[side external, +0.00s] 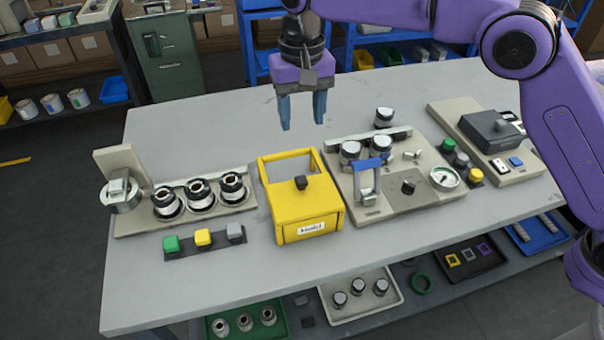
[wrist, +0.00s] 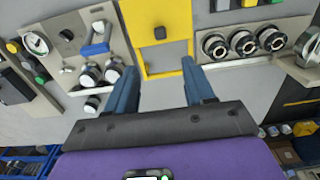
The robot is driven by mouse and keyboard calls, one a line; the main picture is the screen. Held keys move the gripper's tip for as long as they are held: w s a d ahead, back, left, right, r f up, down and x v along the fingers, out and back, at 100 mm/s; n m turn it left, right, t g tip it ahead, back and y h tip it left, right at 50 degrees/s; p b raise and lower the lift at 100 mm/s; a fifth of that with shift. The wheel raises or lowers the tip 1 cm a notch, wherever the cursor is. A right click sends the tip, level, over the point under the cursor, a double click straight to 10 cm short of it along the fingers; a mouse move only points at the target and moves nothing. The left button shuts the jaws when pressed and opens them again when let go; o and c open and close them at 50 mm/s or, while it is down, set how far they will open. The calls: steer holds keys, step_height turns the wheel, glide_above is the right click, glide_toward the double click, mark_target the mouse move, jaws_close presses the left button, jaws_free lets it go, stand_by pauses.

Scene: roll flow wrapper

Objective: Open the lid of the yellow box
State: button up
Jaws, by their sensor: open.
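The yellow box (side external: 304,208) stands upright on the middle of the grey table, with a white label on its front. A small black knob (side external: 301,183) sits on its yellow top panel, and a yellow frame rises at its rear edge. The lid looks closed. In the wrist view, the yellow box (wrist: 166,18) is at the top centre, with its black knob (wrist: 160,33). My gripper (side external: 303,124) hangs behind and above the box, fingers down, open and empty. Its blue fingers also show in the wrist view (wrist: 158,78), apart from the box.
Left of the box is a board with several black-and-silver rollers (side external: 198,192) and a button strip (side external: 203,238). Close on its right is a panel with a blue handle (side external: 367,168) and a gauge (side external: 445,178). Bare table (side external: 215,120) lies behind the box.

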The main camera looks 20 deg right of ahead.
mark_target(302, 180)
step_height(302, 180, down, 16)
stand_by(0.5)
jaws_close()
